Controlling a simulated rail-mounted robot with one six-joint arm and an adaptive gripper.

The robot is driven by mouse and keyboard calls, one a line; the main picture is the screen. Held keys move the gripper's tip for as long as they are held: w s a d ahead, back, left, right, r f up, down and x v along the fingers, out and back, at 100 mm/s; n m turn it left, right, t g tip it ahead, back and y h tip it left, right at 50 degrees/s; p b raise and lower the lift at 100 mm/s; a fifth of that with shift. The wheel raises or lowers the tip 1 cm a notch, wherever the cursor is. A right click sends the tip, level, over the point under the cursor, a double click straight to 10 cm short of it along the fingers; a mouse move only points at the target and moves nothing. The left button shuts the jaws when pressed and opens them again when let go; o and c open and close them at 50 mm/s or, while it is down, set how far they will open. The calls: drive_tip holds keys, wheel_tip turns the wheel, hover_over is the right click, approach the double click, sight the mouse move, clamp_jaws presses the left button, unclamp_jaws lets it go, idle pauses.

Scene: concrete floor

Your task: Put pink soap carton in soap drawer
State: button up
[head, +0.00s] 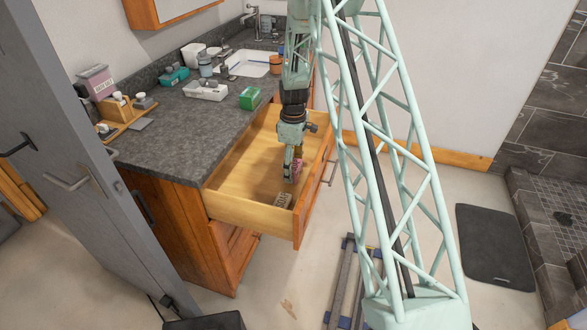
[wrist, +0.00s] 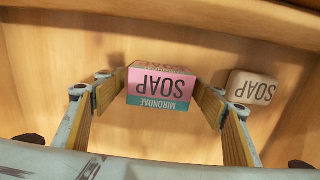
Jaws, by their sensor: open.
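The pink soap carton (wrist: 160,88), with a teal band and the words SOAP and MIRONDAE, is between the fingers of my gripper (wrist: 163,97) in the wrist view. A beige soap block (wrist: 252,88) lies in the drawer to the right in the wrist view.
The grey countertop (head: 190,127) above the drawer holds a green box (head: 250,98), a white tray (head: 205,91) and a wooden organizer (head: 122,112). A sink (head: 250,63) is at the back. The drawer walls surround my gripper; the drawer's left part is bare.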

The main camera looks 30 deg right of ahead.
sight(294, 165)
drive_tip(key=shift+r, duration=0.15)
wheel_tip(294, 165, up, 12)
drive_tip(key=p, duration=0.2)
drive_tip(key=shift+p, duration=0.3)
idle(0.7)
drive_tip(key=shift+r, duration=0.15)
